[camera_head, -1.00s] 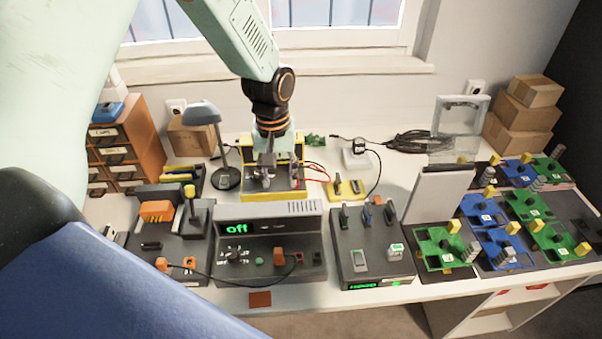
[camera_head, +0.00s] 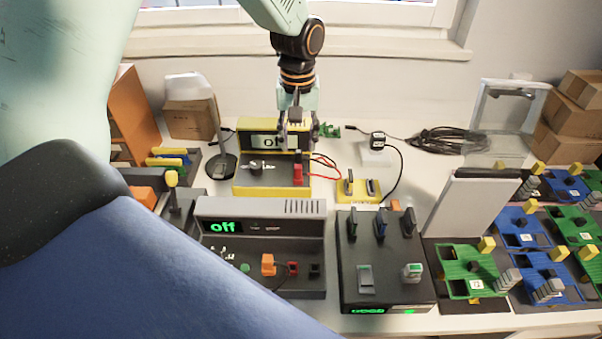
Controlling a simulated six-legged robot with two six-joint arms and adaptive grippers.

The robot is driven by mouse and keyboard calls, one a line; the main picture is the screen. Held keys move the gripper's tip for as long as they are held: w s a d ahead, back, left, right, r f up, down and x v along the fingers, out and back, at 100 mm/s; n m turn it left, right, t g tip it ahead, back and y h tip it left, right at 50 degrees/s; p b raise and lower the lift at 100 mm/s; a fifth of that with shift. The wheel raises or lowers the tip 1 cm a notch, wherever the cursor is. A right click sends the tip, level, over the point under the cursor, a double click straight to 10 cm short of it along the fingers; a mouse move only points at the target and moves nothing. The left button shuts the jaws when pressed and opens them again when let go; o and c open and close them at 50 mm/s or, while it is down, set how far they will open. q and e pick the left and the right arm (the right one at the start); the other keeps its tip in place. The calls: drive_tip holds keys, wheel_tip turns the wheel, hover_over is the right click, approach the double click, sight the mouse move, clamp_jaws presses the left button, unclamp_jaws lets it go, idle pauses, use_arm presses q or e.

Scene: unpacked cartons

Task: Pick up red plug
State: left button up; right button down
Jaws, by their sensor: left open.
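A small red plug (camera_head: 297,174) stands on the front right of a yellow and grey device (camera_head: 240,189), with red wires running off to its right. The device's display (camera_head: 266,142) is partly hidden by my gripper. My left gripper (camera_head: 295,148) points down in front of the display, just above the red plug in the picture. Its fingers are apart with nothing between them. A gap shows between the fingertips and the plug. My right gripper is not in view.
A grey console (camera_head: 262,208) reading "off" and a dark switch box (camera_head: 385,262) stand in front. A yellow block with dark plugs (camera_head: 360,195) is to the right. A desk lamp (camera_head: 220,160) stands left. Bare white table (camera_head: 420,175) shows behind the panel (camera_head: 475,200).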

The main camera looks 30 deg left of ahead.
sight(298, 166)
use_arm(q)
drive_tip(key=f, duration=0.3)
drive_tip(key=s+f, duration=0.1)
drive_tip(key=f, duration=0.2)
drive_tip(key=shift+s+d+f, duration=0.2)
drive_tip(key=shift+f, duration=0.45)
drive_tip(key=shift+w+d, duration=0.15)
drive_tip(key=shift+d, duration=0.05)
drive_tip(key=shift+c, duration=0.5)
drive_tip(key=shift+a, duration=0.15)
drive_tip(key=c, duration=0.4)
clamp_jaws()
